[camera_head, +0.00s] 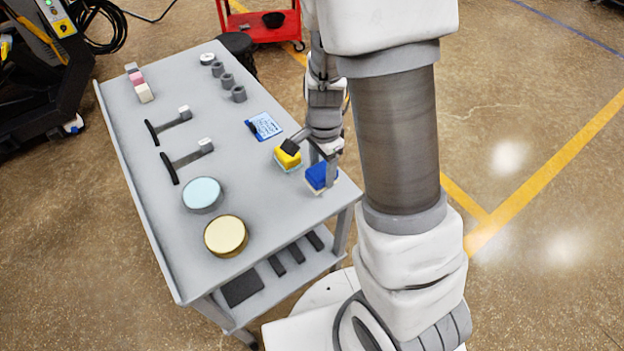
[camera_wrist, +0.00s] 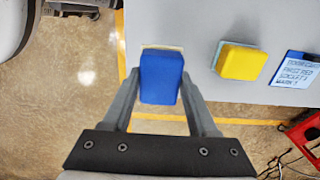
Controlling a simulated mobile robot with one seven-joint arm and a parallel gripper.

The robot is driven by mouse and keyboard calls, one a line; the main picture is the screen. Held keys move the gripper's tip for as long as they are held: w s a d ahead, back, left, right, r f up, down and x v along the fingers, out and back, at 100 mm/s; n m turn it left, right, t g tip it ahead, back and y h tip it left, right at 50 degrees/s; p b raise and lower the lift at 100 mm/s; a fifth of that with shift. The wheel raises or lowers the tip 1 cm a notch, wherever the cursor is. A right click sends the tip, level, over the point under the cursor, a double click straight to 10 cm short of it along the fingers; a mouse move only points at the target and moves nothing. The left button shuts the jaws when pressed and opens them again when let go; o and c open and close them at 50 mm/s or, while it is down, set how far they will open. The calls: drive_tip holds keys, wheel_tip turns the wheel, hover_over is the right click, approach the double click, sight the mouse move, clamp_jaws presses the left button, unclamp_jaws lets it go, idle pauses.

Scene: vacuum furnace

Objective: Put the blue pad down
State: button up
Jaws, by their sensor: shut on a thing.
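The blue pad (camera_head: 320,176) is a block with a pale cream layer at its edge, at the near right corner of the grey table (camera_head: 250,190). It also shows in the wrist view (camera_wrist: 162,78). My gripper (camera_wrist: 161,88) is shut on it, one finger along each side. The pad is at the table's edge, over or on the top; I cannot tell whether its underside touches the surface. My gripper in the head view (camera_head: 327,160) comes down from above and partly covers the pad.
A yellow pad (camera_head: 287,160) with a teal underside lies close beside the blue one. A blue-and-white card (camera_head: 265,126) lies behind it. Two round tins (camera_head: 226,235), two dark-handled tools (camera_head: 187,160), grey cups (camera_head: 227,81) and small blocks (camera_head: 137,78) stand elsewhere. The table's middle is clear.

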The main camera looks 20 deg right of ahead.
sight(312, 180)
drive_tip(key=shift+w+a+f, duration=0.7)
drive_tip(key=shift+a+f, duration=0.1)
drive_tip(key=shift+a, duration=0.2)
drive_tip(key=shift+f, duration=1.7)
drive_tip(key=o, duration=1.2)
